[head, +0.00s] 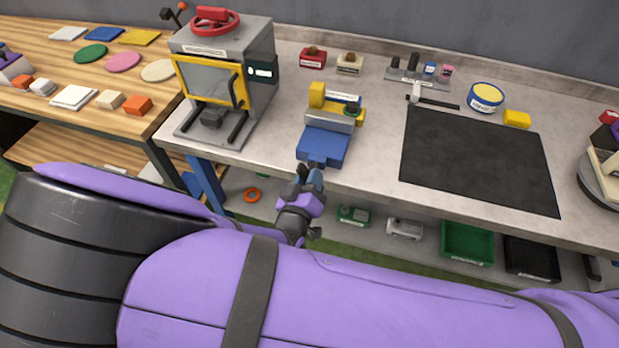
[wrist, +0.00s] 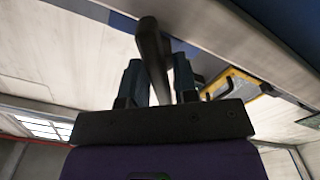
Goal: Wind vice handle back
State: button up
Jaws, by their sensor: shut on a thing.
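The blue vice (head: 322,148) stands at the front edge of the grey bench, with a yellow block (head: 317,95) and a grey jaw at its back. My gripper (head: 310,178) is just in front of the vice, at the bench edge. In the wrist view my gripper (wrist: 158,78) has its two fingers on either side of a dark bar, the vice handle (wrist: 151,45), and is shut on it. In the head view the handle is mostly hidden by my gripper.
A grey machine (head: 256,95) with a yellow-framed door (head: 211,82) stands left of the vice. A black mat (head: 475,160) lies to the right. A lower shelf under the bench holds a green bin (head: 467,242) and other items. My arm fills the foreground.

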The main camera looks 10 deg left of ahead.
jog(key=n, duration=0.6)
jog(key=shift+a+f+n, duration=0.1)
jog(key=shift+n, duration=0.2)
jog(key=n, duration=0.5)
jog(key=shift+f, duration=0.1)
jog(key=n, duration=0.5)
jog(key=shift+f+n, duration=0.1)
jog(key=shift+n, duration=0.3)
jog(key=n, duration=0.5)
jog(key=shift+n, duration=0.3)
jog(key=n, duration=0.5)
jog(key=shift+f, duration=0.1)
jog(key=n, duration=0.6)
jog(key=shift+d+n, duration=0.25)
jog(key=shift+n, duration=0.15)
jog(key=n, duration=0.5)
jog(key=shift+s, duration=0.1)
jog(key=n, duration=0.6)
jog(key=shift+d, duration=0.1)
jog(key=shift+n, duration=0.3)
